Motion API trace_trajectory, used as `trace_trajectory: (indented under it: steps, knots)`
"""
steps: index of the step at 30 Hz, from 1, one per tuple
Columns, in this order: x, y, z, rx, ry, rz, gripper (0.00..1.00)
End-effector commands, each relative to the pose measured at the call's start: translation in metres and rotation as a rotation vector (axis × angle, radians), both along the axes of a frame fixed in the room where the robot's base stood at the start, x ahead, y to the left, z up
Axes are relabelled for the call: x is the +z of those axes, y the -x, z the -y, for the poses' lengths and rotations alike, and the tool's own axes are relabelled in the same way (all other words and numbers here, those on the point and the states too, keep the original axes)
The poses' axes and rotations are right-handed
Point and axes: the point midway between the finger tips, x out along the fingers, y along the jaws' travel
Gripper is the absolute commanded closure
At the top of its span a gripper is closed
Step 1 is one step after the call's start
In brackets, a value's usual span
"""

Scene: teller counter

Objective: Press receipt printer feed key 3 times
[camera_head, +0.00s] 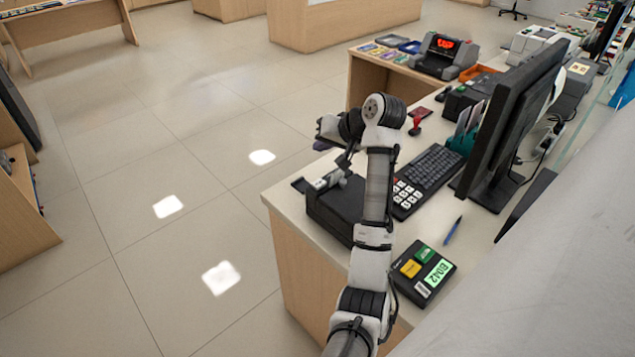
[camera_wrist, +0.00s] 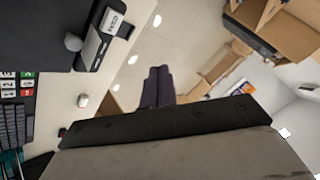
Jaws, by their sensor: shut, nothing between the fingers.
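The receipt printer (camera_head: 335,215) is a black box on the near counter, partly hidden behind my arm. In the wrist view its dark body (camera_wrist: 45,30) is at the upper left, with a grey strip along its edge. A white key marked FEED (camera_wrist: 117,23) is on that strip; in the head view the key (camera_head: 320,183) is small. A grey knob (camera_wrist: 72,42) is beside the strip. My gripper (camera_head: 322,146) is shut and empty, beyond the printer in the head view. In the wrist view its dark fingers (camera_wrist: 158,72) appear against the floor, apart from the key.
A keyboard (camera_head: 430,168) with a white-keyed pad, a monitor (camera_head: 510,125) and a red stamp (camera_head: 416,122) stand to the right. A ticket device (camera_head: 422,272) and blue pen (camera_head: 453,230) lie nearer. Open floor lies left of the counter.

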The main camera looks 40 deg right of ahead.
Motion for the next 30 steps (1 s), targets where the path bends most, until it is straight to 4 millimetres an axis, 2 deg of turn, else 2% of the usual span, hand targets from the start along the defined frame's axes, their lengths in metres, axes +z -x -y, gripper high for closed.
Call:
trace_trajectory:
  steps: [11, 17, 25, 30]
  knots:
    - [-0.008, 0.0, 0.0, 0.001, 0.002, 0.0, 1.0]
    - [-0.03, 0.0, 0.0, 0.001, 0.003, 0.001, 1.0]
    - [-0.07, 0.0, 0.0, 0.001, 0.004, 0.0, 1.0]
    - [-0.083, -0.001, -0.001, 0.002, 0.001, 0.001, 1.0]
